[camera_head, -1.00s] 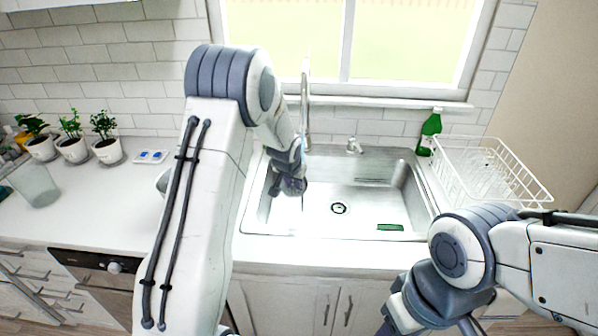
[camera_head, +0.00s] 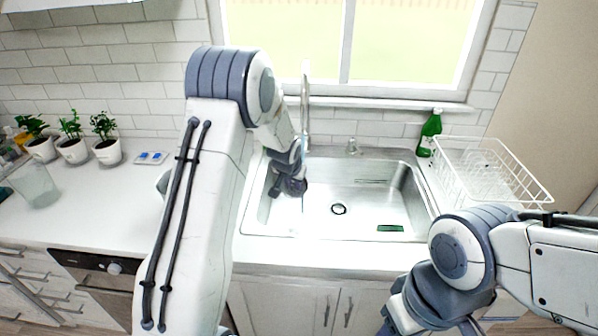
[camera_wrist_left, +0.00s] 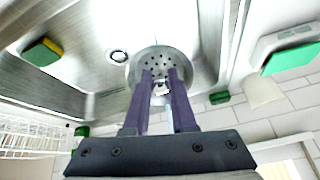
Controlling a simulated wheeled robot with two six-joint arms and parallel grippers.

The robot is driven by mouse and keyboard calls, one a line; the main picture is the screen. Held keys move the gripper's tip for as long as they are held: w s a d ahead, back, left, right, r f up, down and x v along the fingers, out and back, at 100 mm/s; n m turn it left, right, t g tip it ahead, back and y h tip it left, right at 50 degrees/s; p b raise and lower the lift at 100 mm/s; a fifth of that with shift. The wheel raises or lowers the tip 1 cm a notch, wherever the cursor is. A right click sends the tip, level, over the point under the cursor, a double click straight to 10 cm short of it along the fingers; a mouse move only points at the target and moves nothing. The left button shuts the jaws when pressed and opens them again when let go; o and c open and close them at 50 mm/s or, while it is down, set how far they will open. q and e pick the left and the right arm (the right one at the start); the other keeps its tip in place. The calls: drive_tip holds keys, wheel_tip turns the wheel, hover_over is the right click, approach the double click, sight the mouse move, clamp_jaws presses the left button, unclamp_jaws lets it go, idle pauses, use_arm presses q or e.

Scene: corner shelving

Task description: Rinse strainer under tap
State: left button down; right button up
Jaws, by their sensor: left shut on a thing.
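My left gripper (camera_head: 290,186) reaches down into the left part of the steel sink (camera_head: 365,190). In the left wrist view my left gripper (camera_wrist_left: 160,74) is shut on the strainer (camera_wrist_left: 160,57), a round grey metal piece with small holes. The strainer is hidden behind the gripper in the head view. The tap (camera_head: 305,105) rises behind the gripper at the back of the sink. A thin pale blue line shows just beside the gripper; I cannot tell whether it is running water. Only my right arm's links show at lower right; its gripper is out of view.
A green sponge (camera_head: 390,228) lies at the sink's front right, near the drain (camera_head: 338,208). A green bottle (camera_head: 430,133) and a white dish rack (camera_head: 490,170) stand on the right. Potted plants (camera_head: 107,150) stand at left. The counter (camera_head: 95,205) at left is largely clear.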

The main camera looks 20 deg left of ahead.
use_arm(q)
drive_tip(key=s+d+r, duration=0.1)
drive_tip(key=s+r, duration=0.3)
drive_tip(key=s, duration=0.1)
idle(0.4)
